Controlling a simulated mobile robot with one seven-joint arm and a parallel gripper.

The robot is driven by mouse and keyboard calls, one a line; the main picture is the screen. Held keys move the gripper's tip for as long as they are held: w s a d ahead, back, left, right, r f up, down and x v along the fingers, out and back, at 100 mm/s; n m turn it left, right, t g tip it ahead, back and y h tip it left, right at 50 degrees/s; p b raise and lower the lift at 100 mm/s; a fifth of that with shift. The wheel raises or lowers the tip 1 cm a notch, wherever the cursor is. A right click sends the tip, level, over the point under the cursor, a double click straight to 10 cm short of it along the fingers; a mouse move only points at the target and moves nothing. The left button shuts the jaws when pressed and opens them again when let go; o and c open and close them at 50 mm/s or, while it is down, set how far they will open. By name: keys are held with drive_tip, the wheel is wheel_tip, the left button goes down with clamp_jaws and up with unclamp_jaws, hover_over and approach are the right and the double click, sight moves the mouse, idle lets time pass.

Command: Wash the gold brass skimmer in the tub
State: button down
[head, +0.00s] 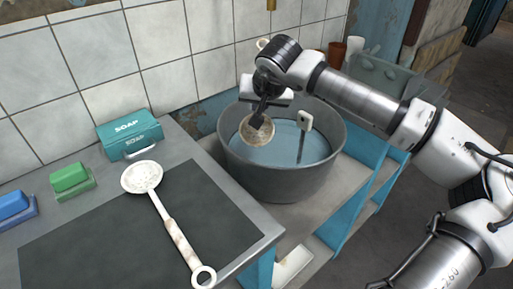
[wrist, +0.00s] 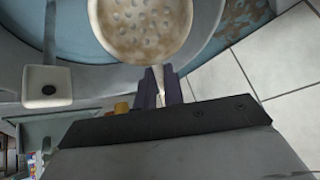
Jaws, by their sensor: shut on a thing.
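A round tan-gold skimmer (head: 257,130) with a perforated, brown-stained bowl is in my gripper (head: 263,107). The wrist view shows the bowl (wrist: 143,28) just beyond my fingers (wrist: 162,90), which are shut on its short visible handle. The large round grey tub (head: 268,178) holds blue water (head: 285,142). The skimmer's bowl shows over the tub's left part, inside the rim in the head view. I cannot tell whether it touches the water.
A dark-shafted tool with a white square end (head: 305,120) stands in the tub's right side. A white skimmer (head: 143,177) lies on a dark mat (head: 95,225) at left. A teal soap box (head: 129,137), green block (head: 71,177) and blue block (head: 13,206) line the tiled wall.

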idle(0.4)
drive_tip(key=shift+s+d+r+p, duration=0.8)
drive_tip(key=shift+s+d+r, duration=1.05)
drive_tip(key=shift+s+d, duration=0.05)
drive_tip(key=shift+s+d+r, duration=0.15)
drive_tip(key=shift+s+d, duration=0.05)
drive_tip(key=shift+s, duration=0.05)
